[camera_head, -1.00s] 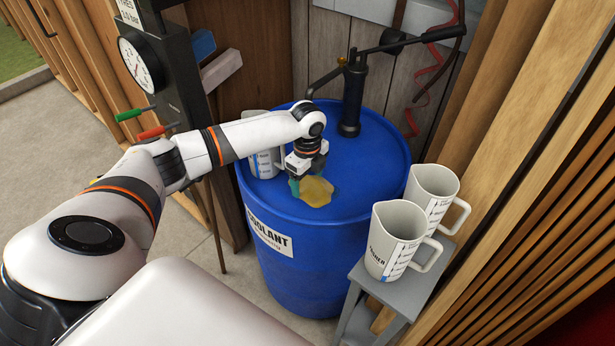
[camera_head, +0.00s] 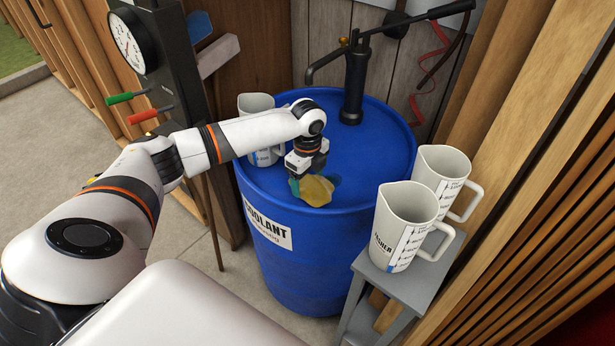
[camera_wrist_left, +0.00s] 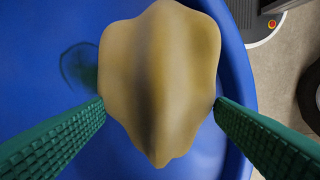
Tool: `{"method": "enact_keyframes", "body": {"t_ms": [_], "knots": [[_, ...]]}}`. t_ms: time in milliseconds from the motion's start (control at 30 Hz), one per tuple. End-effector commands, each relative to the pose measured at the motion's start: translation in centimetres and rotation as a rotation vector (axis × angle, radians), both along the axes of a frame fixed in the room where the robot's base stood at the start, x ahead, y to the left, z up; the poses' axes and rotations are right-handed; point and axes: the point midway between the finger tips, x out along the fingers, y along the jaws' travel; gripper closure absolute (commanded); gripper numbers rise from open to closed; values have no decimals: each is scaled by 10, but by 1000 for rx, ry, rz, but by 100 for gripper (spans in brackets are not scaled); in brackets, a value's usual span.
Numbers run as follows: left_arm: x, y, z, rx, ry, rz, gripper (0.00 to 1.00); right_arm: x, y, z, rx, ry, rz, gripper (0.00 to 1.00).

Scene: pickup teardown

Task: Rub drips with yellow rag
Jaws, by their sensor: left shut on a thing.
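My left gripper (camera_head: 306,172) is shut on the yellow rag (camera_head: 316,191), low over the front part of the blue drum's top (camera_head: 365,150). The rag hangs between the green fingers in the left wrist view (camera_wrist_left: 160,80) and hides the drum top beneath it; I cannot tell whether it touches. A dark greenish wet patch, a drip (camera_wrist_left: 78,65), lies on the drum left of the rag in the wrist view. In the head view a small greenish patch shows at the rag's right edge. My right gripper is not in view.
A hand pump (camera_head: 353,80) stands at the drum's back. A white measuring jug (camera_head: 258,108) stands on the drum, partly behind my left arm. Two more jugs, front (camera_head: 402,225) and rear (camera_head: 447,180), stand on a grey stool (camera_head: 425,275). A gauge post (camera_head: 160,60) stands left.

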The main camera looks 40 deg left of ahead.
Motion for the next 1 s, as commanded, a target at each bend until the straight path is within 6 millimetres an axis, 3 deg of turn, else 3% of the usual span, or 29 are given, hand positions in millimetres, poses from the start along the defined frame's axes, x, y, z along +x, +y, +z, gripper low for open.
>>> {"method": "enact_keyframes", "body": {"t_ms": [400, 800, 1000], "knots": [[-1, 0, -4, 2, 6, -2, 40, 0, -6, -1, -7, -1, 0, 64], [31, -3, -4, 1, 2, 0, 41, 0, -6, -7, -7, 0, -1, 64], [37, -3, -3, 1, 2, -1, 41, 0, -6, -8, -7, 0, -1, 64]]}}
